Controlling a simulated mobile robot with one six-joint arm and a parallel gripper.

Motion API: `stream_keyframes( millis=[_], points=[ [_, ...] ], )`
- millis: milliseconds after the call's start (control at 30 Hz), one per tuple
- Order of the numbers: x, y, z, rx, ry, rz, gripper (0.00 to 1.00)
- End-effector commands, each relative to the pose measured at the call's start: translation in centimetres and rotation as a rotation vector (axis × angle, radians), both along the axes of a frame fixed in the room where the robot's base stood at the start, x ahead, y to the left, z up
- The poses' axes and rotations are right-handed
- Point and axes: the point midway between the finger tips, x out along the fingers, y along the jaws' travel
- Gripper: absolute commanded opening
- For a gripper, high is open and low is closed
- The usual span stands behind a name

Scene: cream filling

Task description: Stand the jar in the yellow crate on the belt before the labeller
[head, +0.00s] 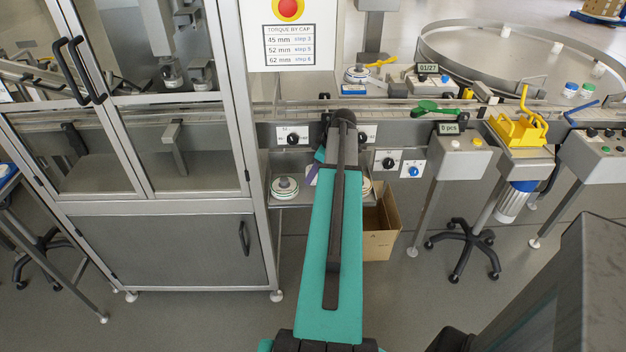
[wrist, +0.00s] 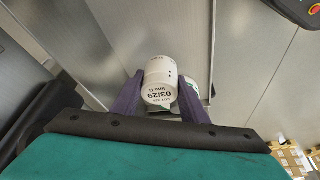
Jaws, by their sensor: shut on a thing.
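My gripper (wrist: 161,82) is shut on a white jar (wrist: 159,74), with one purple finger on each side. The jar shows dark print reading "03/29", upside down in the wrist view. In the head view my arm hides most of the gripper; only a bit of purple finger (head: 320,155) shows, in front of the line. The conveyor belt (head: 398,104) runs across behind my arm. A yellow open-topped holder (head: 518,130) stands at its right; I cannot tell whether it is the yellow crate. I cannot surely pick out the labeller.
A glazed steel cabinet (head: 160,190) fills the left. A low shelf with a white reel (head: 285,188) and a cardboard box (head: 381,225) lie close to my arm. A green scoop-like thing (head: 436,108) lies by the belt. A round turntable (head: 530,55) stands at back right.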

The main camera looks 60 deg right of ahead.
Motion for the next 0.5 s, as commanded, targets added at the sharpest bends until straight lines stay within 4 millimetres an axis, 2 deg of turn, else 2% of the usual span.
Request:
stream_keyframes(
  millis=[333,500],
  points=[
    [0.0,0.0,-0.1,0.0,0.0,0.0,0.16],
    [0.0,0.0,-1.1,0.001,0.0,0.0,0.16]
  ],
)
